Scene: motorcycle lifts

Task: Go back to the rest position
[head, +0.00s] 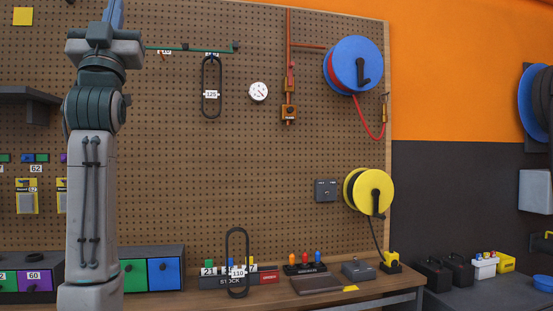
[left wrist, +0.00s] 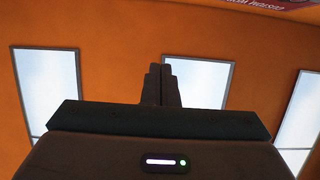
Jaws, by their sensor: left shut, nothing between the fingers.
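My left arm rises almost straight up at the left of the head view, in front of the pegboard (head: 200,160). Its upper end reaches the top edge of that view, so the fingertips do not show clearly there. In the left wrist view my left gripper (left wrist: 161,70) is shut and empty, its two dark fingers together. Beyond it are an orange surface (left wrist: 130,25) and bright white panels (left wrist: 200,83). My right gripper is in neither view.
A wooden bench (head: 370,285) runs below the pegboard. A loop tagged 125 (head: 205,75) hangs from a green arm, and a loop tagged 110 (head: 228,250) is above the bench. A blue reel (head: 345,52) and a yellow reel (head: 358,190) are on the right.

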